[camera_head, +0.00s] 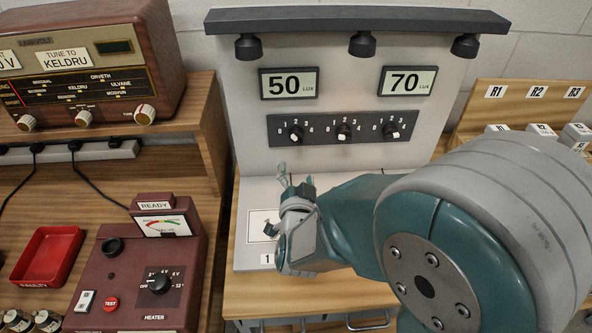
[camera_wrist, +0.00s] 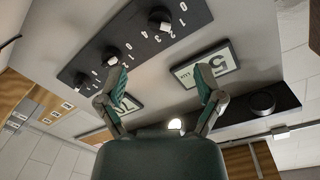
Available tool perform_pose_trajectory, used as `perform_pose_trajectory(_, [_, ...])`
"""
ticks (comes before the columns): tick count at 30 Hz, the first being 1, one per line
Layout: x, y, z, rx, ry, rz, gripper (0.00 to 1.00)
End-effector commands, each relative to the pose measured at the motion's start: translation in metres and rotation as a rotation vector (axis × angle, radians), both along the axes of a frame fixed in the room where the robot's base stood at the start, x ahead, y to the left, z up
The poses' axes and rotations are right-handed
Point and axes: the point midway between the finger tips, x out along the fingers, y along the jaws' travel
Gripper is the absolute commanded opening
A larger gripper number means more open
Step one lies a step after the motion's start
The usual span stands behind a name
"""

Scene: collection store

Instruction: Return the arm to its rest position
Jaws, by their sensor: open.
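My arm reaches in from the right in the head view, with a large teal and grey joint close to the camera. My gripper (camera_head: 286,200) is in front of the grey lux panel (camera_head: 345,185), above its white base. In the wrist view my gripper (camera_wrist: 160,84) shows two teal-padded fingers spread apart with nothing between them. The panel's dark knob strip (camera_head: 343,127) and its displays, reading 50 (camera_head: 289,83) and 70 (camera_head: 408,81), stand behind and above the gripper. The wrist view looks up at them at a tilt.
At left are a wooden radio (camera_head: 95,65), a maroon heater tester (camera_head: 140,270) and a red tray (camera_head: 48,255). Lamps (camera_head: 363,44) hang from the panel's top bar. A wooden rack (camera_head: 530,110) with labels R1 to R3 stands at right. My arm hides part of the bench.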

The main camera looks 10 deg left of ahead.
Motion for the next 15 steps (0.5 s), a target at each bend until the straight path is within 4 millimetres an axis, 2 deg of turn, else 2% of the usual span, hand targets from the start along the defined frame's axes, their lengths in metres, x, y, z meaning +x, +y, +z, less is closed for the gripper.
perform_pose_trajectory(8, [0.001,-0.002,0.002,-0.001,0.008,0.002,0.86])
perform_pose_trajectory(15, [0.006,-0.029,0.023,-0.050,0.158,0.061,0.86])
